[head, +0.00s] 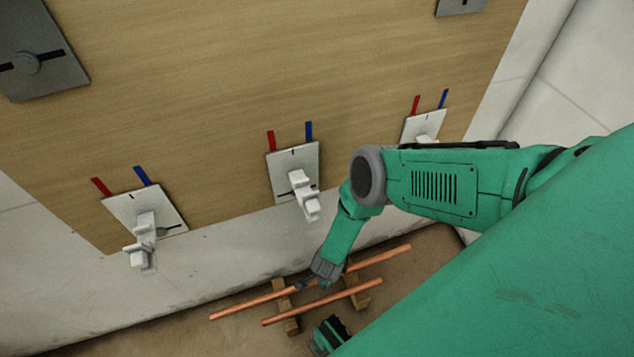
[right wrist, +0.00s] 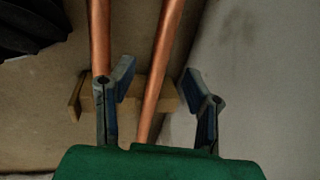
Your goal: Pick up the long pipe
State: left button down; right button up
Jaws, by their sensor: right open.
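The long copper pipe (head: 245,307) lies across two wooden blocks on the floor, nearer the wall. A shorter copper pipe (head: 345,293) lies roughly parallel in front of it. My right gripper (head: 301,284) reaches down at the long pipe. In the right wrist view my right gripper (right wrist: 158,76) is open, with the long pipe (right wrist: 163,60) running between its fingers, nearer the left one. The shorter pipe (right wrist: 98,40) passes behind the left finger. My left gripper (head: 330,334) is low in the head view, near the shorter pipe; its opening is unclear.
The wooden blocks (head: 291,325) and (head: 356,291) support the pipes. A wooden panel (head: 210,80) on the wall carries white valve fittings (head: 303,190) with red and blue marks. Bare floor (head: 170,335) lies left of the pipes.

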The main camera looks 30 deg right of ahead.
aim_at(316, 281)
jog(key=f+b, duration=0.1)
jog(key=f, duration=0.1)
jog(key=w+f+b, duration=0.1)
jog(key=f+b, duration=0.1)
jog(key=shift+a+f+b, duration=0.1)
jog(key=shift+f+b, duration=0.2)
jog(key=shift+d, duration=0.2)
grip_shut()
jog(key=shift+a, duration=0.1)
